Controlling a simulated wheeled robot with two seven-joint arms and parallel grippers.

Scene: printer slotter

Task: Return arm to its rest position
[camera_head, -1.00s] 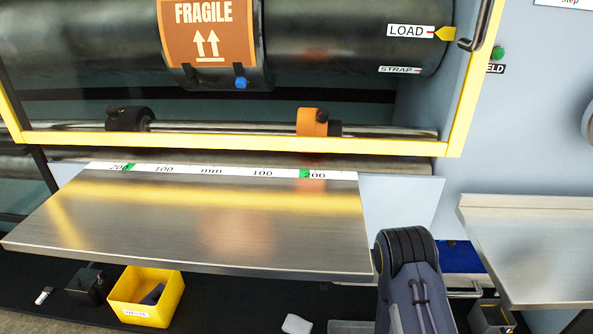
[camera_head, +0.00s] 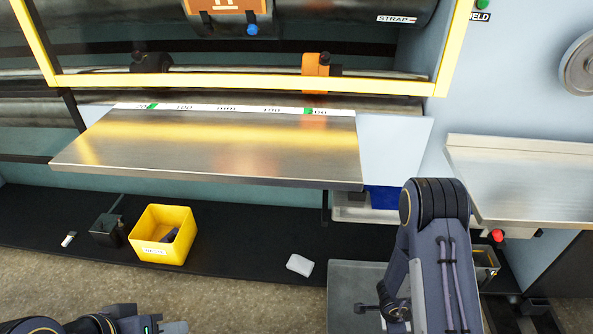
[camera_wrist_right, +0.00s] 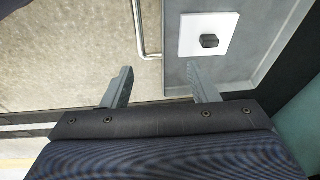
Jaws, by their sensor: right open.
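My right arm (camera_head: 440,230) is bent in the lower right of the head view. Its gripper shows in the right wrist view (camera_wrist_right: 163,88), with two grey fingers wide apart and nothing between them. Beyond the fingers, the right wrist view shows a white square plate with a dark knob (camera_wrist_right: 209,41) and a thin metal bar handle (camera_wrist_right: 146,30). My left gripper (camera_head: 160,327) is at the bottom left edge of the head view, partly cut off; whether its fingers are apart cannot be made out.
A steel table (camera_head: 215,160) with a ruler strip (camera_head: 225,108) fronts the yellow-framed machine. A steel shelf (camera_head: 530,180) stands at the right. A yellow bin (camera_head: 165,235), a black box (camera_head: 106,230) and a white block (camera_head: 299,265) lie low down. A grey tray (camera_head: 345,290) is beside my right arm.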

